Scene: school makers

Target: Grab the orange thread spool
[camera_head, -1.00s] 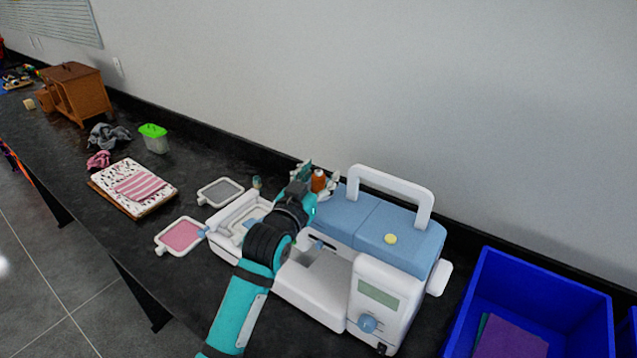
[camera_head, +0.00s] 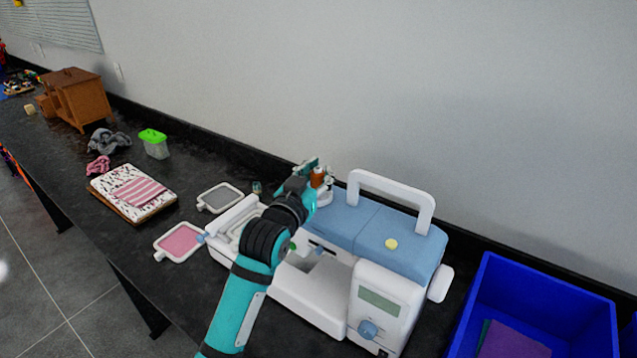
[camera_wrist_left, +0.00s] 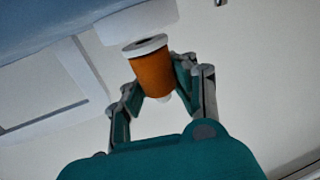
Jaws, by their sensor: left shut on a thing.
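The orange thread spool (camera_wrist_left: 153,72) has a white top rim and sits between the fingers of my left gripper (camera_wrist_left: 160,84) in the left wrist view. The fingers touch it on both sides, and the gripper is shut on it. In the head view the spool (camera_head: 318,176) shows at the left gripper (camera_head: 317,181), at the far left end of the blue-topped sewing machine (camera_head: 370,222). A white part of the machine is close to the spool in the wrist view. I cannot tell whether the spool still touches its holder. My right gripper is not in view.
A blue bin (camera_head: 478,300) stands right of the machine. Left of it are a pink hoop (camera_head: 181,241), a grey hoop (camera_head: 220,196), a small spool (camera_head: 257,187), a green-lidded container (camera_head: 154,146) and folded fabric (camera_head: 133,188). The wall runs behind the counter.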

